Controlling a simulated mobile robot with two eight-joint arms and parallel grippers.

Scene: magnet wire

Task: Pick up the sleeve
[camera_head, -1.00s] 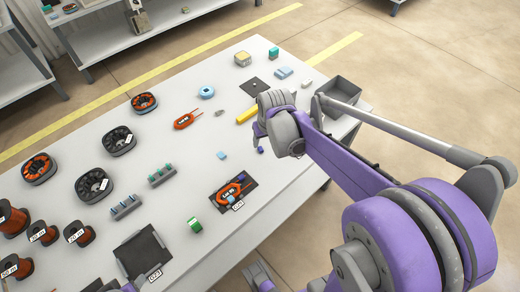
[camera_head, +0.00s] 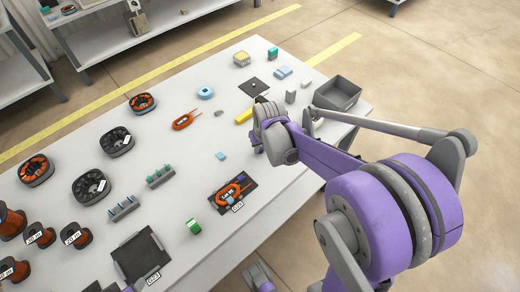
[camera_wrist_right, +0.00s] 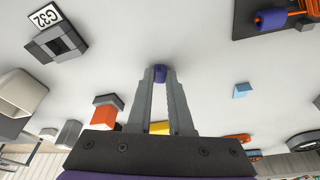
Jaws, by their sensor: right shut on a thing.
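The sleeve is a small dark blue-purple piece (camera_wrist_right: 160,74) between the fingertips of my right gripper (camera_wrist_right: 161,80) in the right wrist view. My right gripper is shut on it, with white tabletop behind. In the head view my right gripper (camera_head: 257,149) is over the right part of the white table (camera_head: 190,145), and its own arm hides the sleeve. Whether the sleeve touches the table I cannot tell.
A labelled dark tray with an orange coil (camera_head: 233,195) lies in front of my right gripper. A light blue block (camera_head: 220,156) and a yellow block (camera_head: 243,117) are close by. A grey bin (camera_head: 337,94) stands at the right table edge. Wire spools fill the left side.

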